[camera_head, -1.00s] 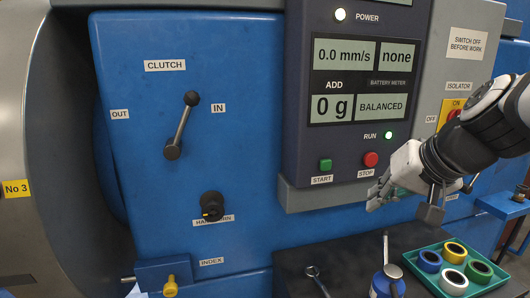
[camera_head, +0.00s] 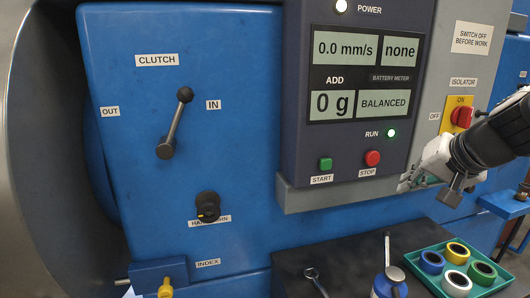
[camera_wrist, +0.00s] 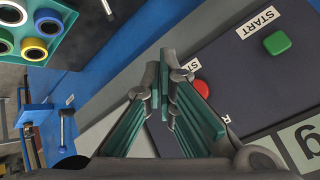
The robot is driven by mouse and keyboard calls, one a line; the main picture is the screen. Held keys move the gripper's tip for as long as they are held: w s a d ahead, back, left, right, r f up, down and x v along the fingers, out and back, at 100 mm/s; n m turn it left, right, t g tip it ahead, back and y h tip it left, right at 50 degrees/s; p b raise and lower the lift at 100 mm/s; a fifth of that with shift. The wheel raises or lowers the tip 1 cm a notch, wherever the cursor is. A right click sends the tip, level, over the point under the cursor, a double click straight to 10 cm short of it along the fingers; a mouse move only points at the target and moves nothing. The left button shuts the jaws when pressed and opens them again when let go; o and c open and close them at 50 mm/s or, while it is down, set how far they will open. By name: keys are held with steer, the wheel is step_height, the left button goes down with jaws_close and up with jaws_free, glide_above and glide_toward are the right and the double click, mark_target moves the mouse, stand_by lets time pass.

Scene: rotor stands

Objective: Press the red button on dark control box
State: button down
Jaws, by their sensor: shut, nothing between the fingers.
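The dark control box (camera_head: 300,148) is fixed to the blue machine. Its round red button (camera_head: 372,158) sits above the STOP label, to the right of the square green START button (camera_head: 325,164). My gripper (camera_head: 408,182) is shut and empty, to the right of and slightly below the red button, apart from it in the head view. In the wrist view the shut fingertips (camera_wrist: 166,72) point toward the box. The red button (camera_wrist: 201,89) shows just right of the fingers, partly covered by them. The green button (camera_wrist: 277,42) shows farther right.
A red and yellow isolator switch (camera_head: 461,117) is right of the box, close to my arm. A green tray (camera_head: 432,277) with several coloured rolls stands on the dark bench (camera_head: 300,262) below. A clutch lever (camera_head: 175,122) is on the blue panel at left.

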steer(key=w+a, duration=0.1)
steer(key=w, duration=0.7)
steer(key=shift+a, duration=0.3)
stand_by(1.2)
steer(key=shift+w, duration=0.35)
steer(key=shift+w+a+b, duration=0.15)
steer(key=shift+w+b, duration=0.2)
steer(key=shift+w, duration=0.05)
stand_by(0.6)
steer(key=shift+s, duration=0.85)
steer(key=shift+d, duration=0.2)
steer(key=shift+s+d, duration=0.25)
steer(key=shift+s, duration=1)
steer(key=shift+s+d, duration=0.2)
steer(key=shift+s, duration=1)
